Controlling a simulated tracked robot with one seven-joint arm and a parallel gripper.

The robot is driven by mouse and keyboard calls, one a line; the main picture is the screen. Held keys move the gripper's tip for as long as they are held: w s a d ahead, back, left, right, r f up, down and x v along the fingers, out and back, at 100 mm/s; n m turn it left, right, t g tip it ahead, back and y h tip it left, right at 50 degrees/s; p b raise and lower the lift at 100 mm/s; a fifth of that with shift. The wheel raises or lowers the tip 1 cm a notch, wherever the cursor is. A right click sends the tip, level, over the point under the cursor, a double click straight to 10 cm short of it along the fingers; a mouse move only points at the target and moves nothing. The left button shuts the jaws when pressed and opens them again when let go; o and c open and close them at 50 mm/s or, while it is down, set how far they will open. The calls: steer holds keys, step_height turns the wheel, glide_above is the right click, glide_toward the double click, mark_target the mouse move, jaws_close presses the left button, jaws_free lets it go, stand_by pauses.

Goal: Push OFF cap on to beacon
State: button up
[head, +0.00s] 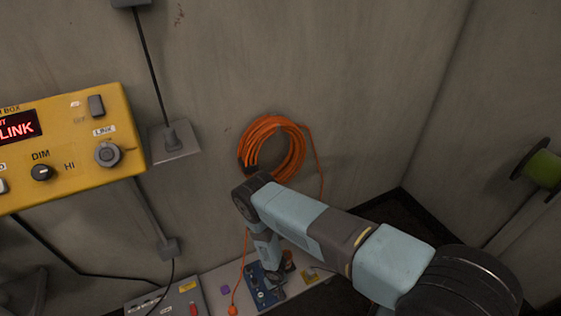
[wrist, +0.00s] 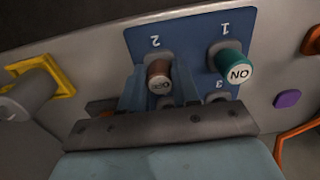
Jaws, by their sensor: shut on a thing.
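The OFF cap (wrist: 158,76), brownish-red with its lettering upside down, sits between the fingers of my gripper (wrist: 160,88) in the wrist view. My gripper is shut on it, in front of the spot marked 2 on a blue plate (wrist: 190,45). I cannot tell whether the cap touches a post behind it. A green ON cap (wrist: 232,66) stands at the spot marked 1. Grey round ends show near the mark 3, partly hidden by my gripper. In the head view my gripper (head: 274,282) is low, over the blue plate (head: 255,278). I cannot identify the beacon.
A grey cylinder in a yellow frame (wrist: 62,74) and a purple block (wrist: 287,99) flank the plate. An orange cord (head: 238,285) runs beside it. A yellow control box (head: 75,180) and an orange cable coil (head: 262,124) are on the wall.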

jaws_close()
steer(key=shift+r, duration=0.15)
steer(key=shift+r, duration=2.8)
steer(key=w+d+r, duration=0.1)
steer(key=w+r, duration=0.2)
steer(key=w, duration=0.1)
steer(key=w+d+r, duration=0.1)
steer(key=w+r, duration=0.3)
steer(key=w, duration=0.1)
steer(key=w+d+r, duration=0.1)
steer(key=w+r, duration=0.2)
steer(key=w, duration=0.1)
steer(key=shift+w+d+r, duration=0.15)
steer(key=shift+d+r, duration=0.15)
steer(key=shift+r, duration=0.1)
steer(key=shift+w+f, duration=0.1)
steer(key=shift+f, duration=2.7)
